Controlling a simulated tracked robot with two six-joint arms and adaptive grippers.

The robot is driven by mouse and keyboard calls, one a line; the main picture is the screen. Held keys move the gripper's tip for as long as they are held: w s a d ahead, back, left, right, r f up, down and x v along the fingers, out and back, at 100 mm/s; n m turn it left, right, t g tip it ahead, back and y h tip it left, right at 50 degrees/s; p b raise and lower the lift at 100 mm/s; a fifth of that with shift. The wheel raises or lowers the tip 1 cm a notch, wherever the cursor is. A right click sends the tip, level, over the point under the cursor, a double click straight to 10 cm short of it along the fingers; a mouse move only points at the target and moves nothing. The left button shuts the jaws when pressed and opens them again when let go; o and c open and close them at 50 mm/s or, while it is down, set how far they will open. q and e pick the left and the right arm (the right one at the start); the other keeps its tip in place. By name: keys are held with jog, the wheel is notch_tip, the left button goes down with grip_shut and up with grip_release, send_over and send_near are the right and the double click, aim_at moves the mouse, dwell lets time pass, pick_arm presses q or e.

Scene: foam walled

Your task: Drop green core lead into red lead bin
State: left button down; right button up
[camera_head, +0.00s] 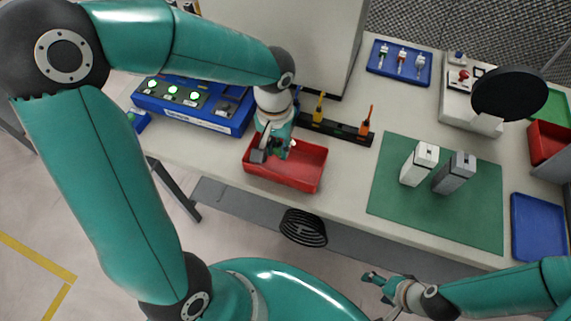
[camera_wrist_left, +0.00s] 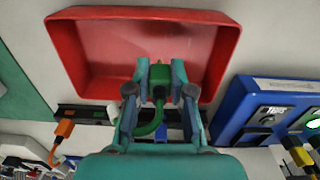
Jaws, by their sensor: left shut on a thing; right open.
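The red bin (camera_head: 305,170) is a shallow tray on the bench near its front edge. My left gripper (camera_head: 270,150) is over the left part of this bin. In the left wrist view the left gripper (camera_wrist_left: 159,90) is shut on the green lead (camera_wrist_left: 158,75), which has a green connector and a curved green cable. The red bin (camera_wrist_left: 90,50) lies beyond the fingertips there, and looks empty where it shows. My right gripper (camera_head: 378,283) is open and empty, in front of the bench at the lower right.
A blue device with green lights (camera_head: 190,100) stands left of the bin. A black rack (camera_head: 340,127) with orange and yellow leads lies behind it. A green mat (camera_head: 390,200) with a white block (camera_head: 419,165) and a grey block (camera_head: 453,173) is to the right.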

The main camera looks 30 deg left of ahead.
pick_arm(q)
jog(key=shift+f, duration=0.3)
jog(key=c, duration=0.9)
grip_release()
jog(key=shift+c, duration=0.2)
notch_tip(320, 180, up, 12)
jog(key=shift+a, duration=0.1)
jog(key=shift+s, duration=0.1)
